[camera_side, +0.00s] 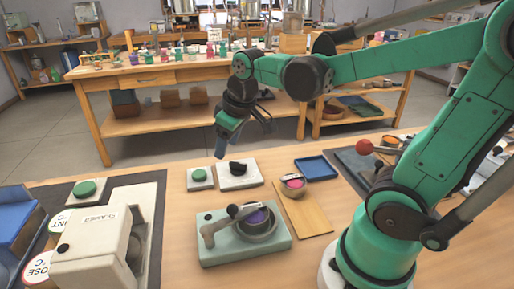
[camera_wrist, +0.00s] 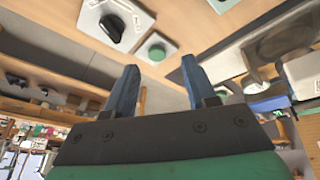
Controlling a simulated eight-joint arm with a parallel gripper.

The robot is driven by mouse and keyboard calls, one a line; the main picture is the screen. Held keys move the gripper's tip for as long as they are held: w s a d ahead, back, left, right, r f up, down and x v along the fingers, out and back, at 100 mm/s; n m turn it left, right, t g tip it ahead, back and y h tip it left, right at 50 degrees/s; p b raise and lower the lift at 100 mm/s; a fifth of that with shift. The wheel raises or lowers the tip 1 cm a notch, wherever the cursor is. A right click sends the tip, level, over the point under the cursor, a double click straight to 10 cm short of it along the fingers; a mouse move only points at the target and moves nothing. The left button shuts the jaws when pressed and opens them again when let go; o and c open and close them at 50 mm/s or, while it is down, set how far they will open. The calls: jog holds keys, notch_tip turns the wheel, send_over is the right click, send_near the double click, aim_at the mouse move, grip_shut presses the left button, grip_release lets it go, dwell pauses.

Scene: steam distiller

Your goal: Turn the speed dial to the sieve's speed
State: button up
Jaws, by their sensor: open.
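The speed dial seems to be the black knob (camera_side: 238,167) on a white plate (camera_side: 236,183), near the back edge of the table. The knob also shows in the wrist view (camera_wrist: 111,28), at the upper left. Small dark marks line its plate there, too small to read. My gripper (camera_side: 244,142) is open and empty, above and behind the plate, apart from the knob. In the wrist view its two blue fingers (camera_wrist: 159,68) stand apart. What may be the sieve, a round grey ring with purple contents (camera_side: 257,216), sits on a pale green base (camera_side: 270,244).
A green button (camera_side: 198,175) on a white plate stands left of the knob; it also shows in the wrist view (camera_wrist: 157,51). A beige machine (camera_side: 97,252) is at the front left. A blue tray (camera_side: 315,168) and wooden board (camera_side: 303,212) lie right of the knob.

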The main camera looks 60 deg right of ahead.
aim_at(242, 163)
jog(key=w+d+f+g, duration=0.1)
jog(key=d+f, duration=0.1)
jog(key=d, duration=0.1)
jog(key=w+d+f+n+g, duration=0.1)
jog(key=d+f, duration=0.1)
jog(key=d, duration=0.1)
jog(key=w+d+f+g, duration=0.1)
jog(key=d+f+g, duration=0.1)
jog(key=d, duration=0.1)
jog(key=shift+w+d+n+y, duration=0.2)
jog(key=shift+w+n+y, duration=0.15)
jog(key=shift+n+y, duration=0.05)
jog(key=shift+d+f, duration=0.1)
jog(key=shift+f, duration=2.75)
grip_shut()
